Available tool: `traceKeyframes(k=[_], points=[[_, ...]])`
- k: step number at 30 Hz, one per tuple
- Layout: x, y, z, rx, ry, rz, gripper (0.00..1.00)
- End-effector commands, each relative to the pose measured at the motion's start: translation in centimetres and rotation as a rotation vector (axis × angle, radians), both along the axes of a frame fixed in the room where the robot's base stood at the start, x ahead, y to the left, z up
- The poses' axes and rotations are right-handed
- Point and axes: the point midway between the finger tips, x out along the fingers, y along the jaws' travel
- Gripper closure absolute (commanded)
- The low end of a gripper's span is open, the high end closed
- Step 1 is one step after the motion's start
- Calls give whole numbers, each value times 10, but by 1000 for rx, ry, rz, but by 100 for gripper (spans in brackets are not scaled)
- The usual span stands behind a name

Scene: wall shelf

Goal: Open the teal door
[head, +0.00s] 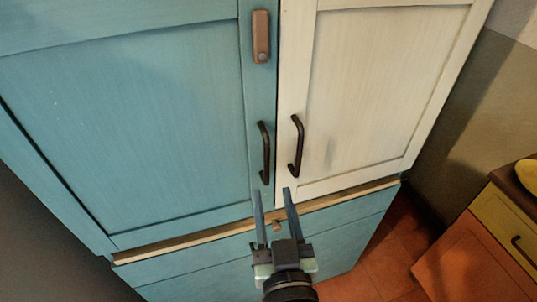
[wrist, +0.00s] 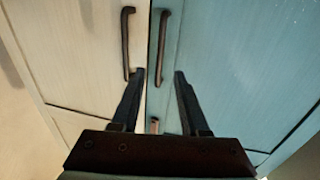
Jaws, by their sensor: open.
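The teal door (head: 130,120) is closed and fills the left of the head view; in the wrist view it is on the right (wrist: 245,70). Its dark vertical handle (head: 264,152) is near its right edge, low on the door. In the wrist view this handle (wrist: 162,48) lies ahead, between the lines of the two fingers. My gripper (head: 272,194) is open and empty, its fingertips just below the handle's lower end in the head view. It also shows in the wrist view (wrist: 159,73). No contact is visible.
The closed white door (head: 380,90) stands beside the teal one, with its own dark handle (head: 296,146) close by. A brown latch piece (head: 261,36) sits high on the teal door. A wooden ledge (head: 350,192) runs below. An orange cabinet (head: 480,260) stands lower right.

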Motion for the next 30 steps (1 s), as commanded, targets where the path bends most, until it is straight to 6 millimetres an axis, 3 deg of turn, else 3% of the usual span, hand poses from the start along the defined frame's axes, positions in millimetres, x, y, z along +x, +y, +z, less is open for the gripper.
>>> traceKeyframes(k=[9,15,21,30], points=[[54,7,3,3,-3,0,55],[80,10,2,1,-1,-1,55],[93,12,1,1,-1,1,55],[94,12,0,0,0,1,55]])
